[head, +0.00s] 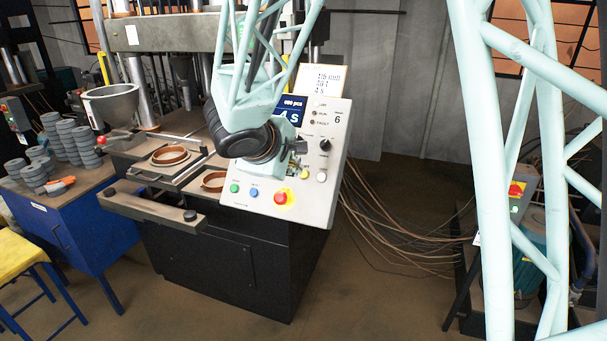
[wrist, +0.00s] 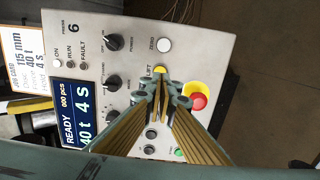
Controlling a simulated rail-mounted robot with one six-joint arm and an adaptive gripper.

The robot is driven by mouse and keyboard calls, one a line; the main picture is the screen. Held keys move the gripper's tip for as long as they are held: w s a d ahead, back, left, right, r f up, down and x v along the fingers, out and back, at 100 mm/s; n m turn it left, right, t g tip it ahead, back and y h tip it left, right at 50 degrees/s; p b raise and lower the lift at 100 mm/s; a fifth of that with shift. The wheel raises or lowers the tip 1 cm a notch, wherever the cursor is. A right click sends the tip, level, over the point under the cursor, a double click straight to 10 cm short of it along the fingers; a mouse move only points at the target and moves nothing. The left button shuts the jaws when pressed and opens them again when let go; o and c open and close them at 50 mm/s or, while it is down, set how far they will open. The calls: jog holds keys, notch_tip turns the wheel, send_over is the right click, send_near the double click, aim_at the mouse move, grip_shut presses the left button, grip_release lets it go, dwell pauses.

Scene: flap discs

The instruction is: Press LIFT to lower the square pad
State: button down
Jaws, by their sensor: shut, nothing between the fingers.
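The grey control panel (head: 318,125) stands tilted on the front of the press. Its yellow LIFT button (wrist: 160,70) shows just beyond my fingertips in the wrist view; it also shows in the head view (head: 305,174). My gripper (wrist: 162,98) is shut and empty, pointing at the panel close to that button. Whether the tips touch the panel or button I cannot tell. In the head view my wrist covers part of the panel. The display (wrist: 73,125) reads READY, 40 t and 4 s. I cannot surely pick out the square pad.
A red stop button (wrist: 198,101) on a yellow base sits right of my fingertips, and a white ZERO button (wrist: 164,45) lies above. Black knobs (wrist: 113,42) line the panel. Ring moulds (head: 170,155) lie left; a blue bench (head: 75,225) holds stacked grey discs.

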jog(key=shift+s+a+r, duration=0.15)
jog(key=shift+s+r, duration=0.3)
jog(key=shift+s, duration=0.05)
jog(key=s+d+f+m+g+h, duration=0.1)
jog(key=s+d+m+g, duration=0.3)
jog(key=s+d, duration=0.65)
jog(key=s+d+m+g+h, duration=0.15)
jog(key=s+d+m, duration=0.55)
jog(key=d, duration=0.7)
jog(key=s+a+r+m+y+b, duration=0.1)
jog(key=s+r+y, duration=0.2)
jog(key=s, duration=1.1)
jog(key=s+a+r+m+y+b, duration=0.1)
jog(key=s+r+y+b, duration=0.1)
jog(key=s, duration=1.3)
jog(key=shift+r+m+y, duration=0.4)
jog(key=shift+r+y, duration=0.1)
jog(key=shift+y, duration=0.05)
dwell(0.8)
